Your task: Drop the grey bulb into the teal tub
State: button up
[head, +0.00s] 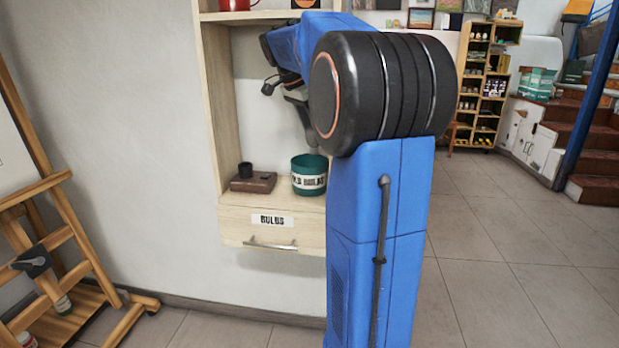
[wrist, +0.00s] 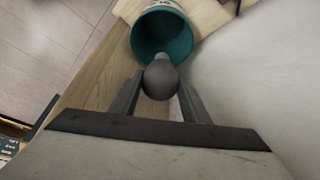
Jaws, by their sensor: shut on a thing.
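The grey bulb (wrist: 160,82) is held between the two fingers of my gripper (wrist: 157,78) in the wrist view. Its round end faces the camera and its narrow neck points toward the teal tub (wrist: 150,38), overlapping the tub's near rim in the picture. The tub is open at the top and looks empty inside. In the head view the teal tub (head: 309,163), with a white label, stands upright on the shelf. My gripper (head: 304,118) is above it there, partly hidden by my arm; the bulb is hard to make out.
The wooden shelf unit (head: 213,100) has side walls and a drawer (head: 262,230) below. A wooden easel (head: 62,225) stands at the left.

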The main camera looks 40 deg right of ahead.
aim_at(313, 146)
jog(key=shift+f, duration=2.45)
jog(key=o, duration=1.2)
jog(key=shift+c, duration=0.2)
jog(key=shift+a+r, duration=0.1)
jog(key=v, duration=0.5)
jog(key=shift+w, duration=0.1)
jog(key=w+a, duration=0.2)
jog(key=a, duration=0.9)
jog(key=shift+w+a, duration=0.3)
